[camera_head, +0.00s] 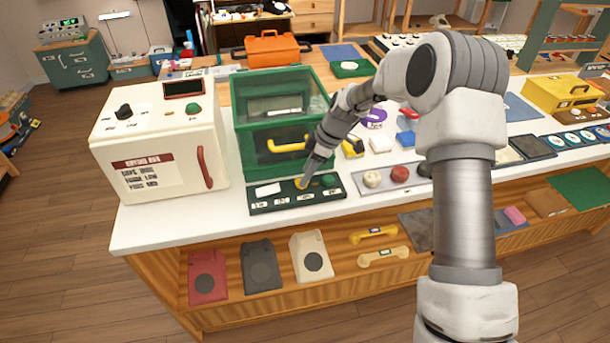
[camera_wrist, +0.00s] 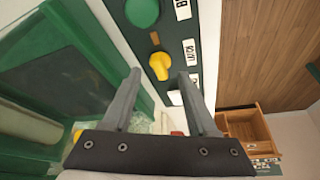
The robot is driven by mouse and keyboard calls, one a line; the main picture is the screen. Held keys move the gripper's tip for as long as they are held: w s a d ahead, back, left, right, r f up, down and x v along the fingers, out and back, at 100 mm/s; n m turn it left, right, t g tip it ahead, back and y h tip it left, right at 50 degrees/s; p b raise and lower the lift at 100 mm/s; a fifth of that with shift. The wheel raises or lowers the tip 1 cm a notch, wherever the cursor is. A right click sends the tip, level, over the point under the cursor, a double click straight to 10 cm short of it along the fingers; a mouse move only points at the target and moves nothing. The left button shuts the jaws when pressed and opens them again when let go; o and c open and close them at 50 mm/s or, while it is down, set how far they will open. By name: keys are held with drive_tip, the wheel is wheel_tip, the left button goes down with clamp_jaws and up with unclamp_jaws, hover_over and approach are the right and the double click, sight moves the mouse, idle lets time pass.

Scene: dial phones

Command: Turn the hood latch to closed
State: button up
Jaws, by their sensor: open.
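The hood (camera_head: 277,122) is a green box with clear panes and a yellow handle, standing on the white counter. In front of it lies a dark green panel (camera_head: 268,204) with labels, a green button (camera_head: 328,181) and a yellow knob, which looks like the latch. In the wrist view the yellow knob (camera_wrist: 160,65) sits on the panel, with the green button (camera_wrist: 142,12) above it. My gripper (camera_wrist: 160,75) is open, its fingertips on either side of the knob's near end; contact is not clear. In the head view my gripper (camera_head: 303,184) hides most of the knob.
A white drying box (camera_head: 158,150) with a red handle stands left of the hood. A grey tray (camera_head: 386,187) with round red and beige pieces lies right of the panel. The shelf below holds several flat handsets. Bare counter (camera_head: 250,223) runs along the front edge.

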drive_tip(key=shift+x, duration=0.85)
drive_tip(key=shift+c, duration=0.3)
clamp_jaws()
